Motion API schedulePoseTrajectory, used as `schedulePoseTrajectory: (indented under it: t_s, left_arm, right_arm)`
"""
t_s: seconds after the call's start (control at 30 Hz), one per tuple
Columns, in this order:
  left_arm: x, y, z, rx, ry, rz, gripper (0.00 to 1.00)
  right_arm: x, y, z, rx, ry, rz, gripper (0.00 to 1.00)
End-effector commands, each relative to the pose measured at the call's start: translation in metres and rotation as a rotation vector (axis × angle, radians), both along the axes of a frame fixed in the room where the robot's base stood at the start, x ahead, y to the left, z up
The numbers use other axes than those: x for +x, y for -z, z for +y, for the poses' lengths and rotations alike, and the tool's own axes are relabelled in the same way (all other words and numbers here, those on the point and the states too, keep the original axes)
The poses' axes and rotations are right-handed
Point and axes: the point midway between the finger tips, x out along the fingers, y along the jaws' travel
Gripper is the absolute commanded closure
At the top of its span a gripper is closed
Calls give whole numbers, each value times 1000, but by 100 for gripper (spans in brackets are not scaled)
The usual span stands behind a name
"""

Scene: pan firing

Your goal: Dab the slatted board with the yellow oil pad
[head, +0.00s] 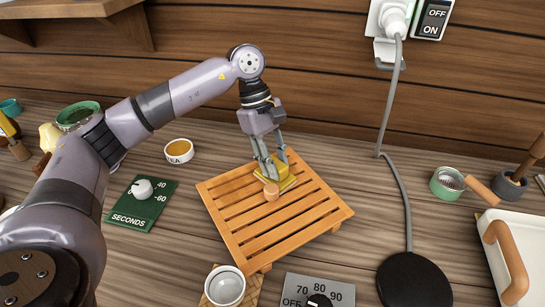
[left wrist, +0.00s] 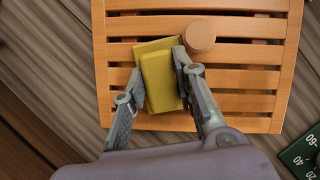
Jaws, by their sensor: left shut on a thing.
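The slatted board (head: 237,225) is orange wood and lies flat on the table in the middle of the head view; it also fills much of the left wrist view (left wrist: 250,54). My left gripper (head: 270,174) is over its back part, pointing down. In the left wrist view its two fingers (left wrist: 158,68) are shut on the sides of the yellow oil pad (left wrist: 162,85). The pad also shows in the head view (head: 288,184), low over the slats; I cannot tell whether it touches them. A round wooden knob (head: 271,191) is right beside the pad. My right gripper is out of view.
A small bowl labelled TEA (head: 179,150) and a green SECONDS dial (head: 140,203) stand left of the board. A white cup (head: 225,286) and a temperature dial (head: 318,290) are in front. A black round plate (head: 413,282) with a cord and a white tray (head: 510,240) are right.

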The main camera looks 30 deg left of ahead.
Motion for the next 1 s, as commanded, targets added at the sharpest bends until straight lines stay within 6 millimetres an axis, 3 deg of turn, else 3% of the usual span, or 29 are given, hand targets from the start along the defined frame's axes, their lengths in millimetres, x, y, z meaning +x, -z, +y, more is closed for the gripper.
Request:
schedulePoseTrajectory:
  t_s: [0.7,1.0]
  left_arm:
    - [-38,5,-35,4,13,20,100]
    - [-44,4,-34,4,8,20,100]
  right_arm:
    - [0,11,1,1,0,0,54]
    - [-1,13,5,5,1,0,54]
